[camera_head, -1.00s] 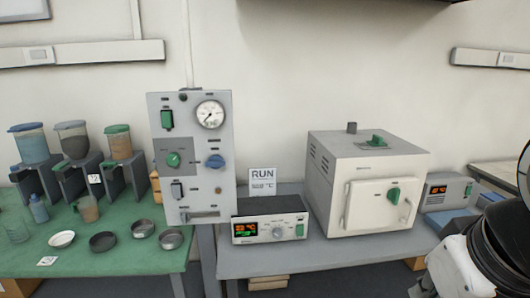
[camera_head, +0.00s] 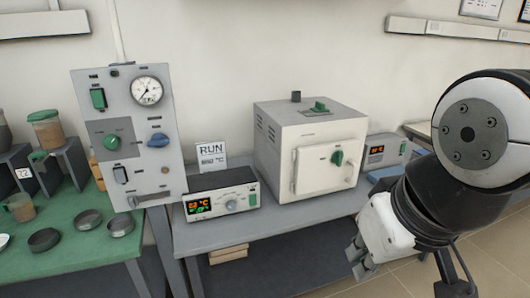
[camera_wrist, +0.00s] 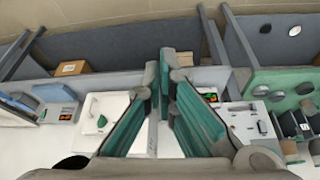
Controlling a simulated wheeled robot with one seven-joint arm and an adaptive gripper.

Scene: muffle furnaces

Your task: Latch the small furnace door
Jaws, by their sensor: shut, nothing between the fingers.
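The small furnace (camera_head: 285,150) is a cream box on the grey bench. Its door (camera_head: 312,178) is on the front face and looks closed or nearly so; I cannot tell whether it is fully seated. A green latch knob (camera_head: 337,158) sits at the door's upper right, tilted near upright. My gripper (camera_head: 360,262) is low in front of the bench, right of and below the door, apart from it. In the wrist view my gripper (camera_wrist: 171,68) shows its green-padded fingers shut and empty. The furnace (camera_wrist: 97,108) appears upside down there, left of the fingers.
A controller (camera_head: 222,193) with a lit display stands left of the furnace, and another unit (camera_head: 385,150) stands right. A tall control panel (camera_head: 125,140) is further left. The green table (camera_head: 85,250) holds dishes and jars. Open floor (camera_head: 490,250) lies right of my arm.

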